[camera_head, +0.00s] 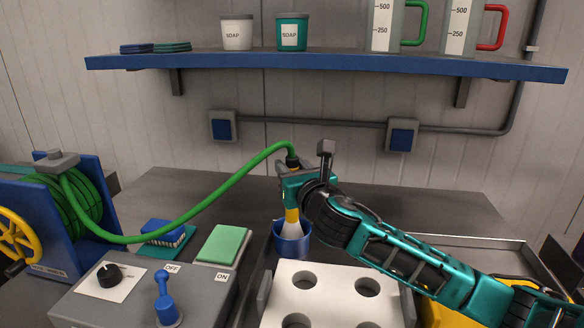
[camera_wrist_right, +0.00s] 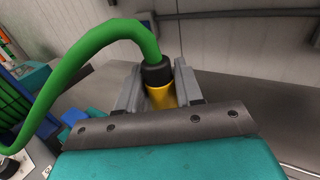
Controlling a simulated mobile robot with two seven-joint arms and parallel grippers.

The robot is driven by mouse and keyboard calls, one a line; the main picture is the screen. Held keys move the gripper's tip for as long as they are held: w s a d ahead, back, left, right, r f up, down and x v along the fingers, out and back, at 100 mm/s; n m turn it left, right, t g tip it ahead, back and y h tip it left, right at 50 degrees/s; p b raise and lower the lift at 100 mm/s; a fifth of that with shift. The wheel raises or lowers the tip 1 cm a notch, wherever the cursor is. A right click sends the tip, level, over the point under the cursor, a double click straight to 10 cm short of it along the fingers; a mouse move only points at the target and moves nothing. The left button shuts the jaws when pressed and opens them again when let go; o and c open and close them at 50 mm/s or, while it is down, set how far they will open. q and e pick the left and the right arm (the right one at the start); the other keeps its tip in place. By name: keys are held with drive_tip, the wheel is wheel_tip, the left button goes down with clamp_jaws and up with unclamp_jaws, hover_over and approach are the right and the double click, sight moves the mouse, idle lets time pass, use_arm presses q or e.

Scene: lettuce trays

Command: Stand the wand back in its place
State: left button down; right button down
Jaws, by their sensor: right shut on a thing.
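The wand (camera_head: 292,215) has a yellow body, a pale flared lower end and a black collar where the green hose (camera_head: 190,222) joins its top. It stands roughly upright. My right gripper (camera_head: 291,186) is shut on its upper part; in the wrist view the grey fingers (camera_wrist_right: 158,92) are on both sides of the yellow body. The blue cup (camera_head: 292,246) is directly below, and the wand's lower end shows at its mouth, seemingly inside the rim. Whether it touches the bottom is hidden. My left gripper is not in view.
The hose runs left to a blue reel (camera_head: 55,235) with a yellow wheel. A grey control box (camera_head: 140,295) with a blue lever is front left. A white tray with round holes (camera_head: 335,289) stands in front of the cup. A blue shelf (camera_head: 330,62) hangs above.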

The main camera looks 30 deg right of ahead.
drive_tip(key=shift+f, duration=0.25)
drive_tip(key=shift+c, duration=0.8)
unclamp_jaws()
drive_tip(key=shift+s+a+r+p, duration=0.15)
drive_tip(key=shift+s+p, duration=0.25)
drive_tip(key=shift+s, duration=0.3)
drive_tip(key=shift+s+r+p, duration=0.2)
drive_tip(key=shift+s+p, duration=0.2)
drive_tip(key=shift+s, duration=0.3)
drive_tip(key=shift+s+a+r+p, duration=0.15)
drive_tip(key=shift+s+p, duration=0.25)
drive_tip(key=shift+s, duration=0.3)
drive_tip(key=s, duration=0.1)
drive_tip(key=s+p, duration=0.1)
drive_tip(key=s, duration=0.1)
drive_tip(key=s+r+p, duration=0.1)
drive_tip(key=shift+s+a, duration=0.25)
drive_tip(key=shift+s, duration=0.15)
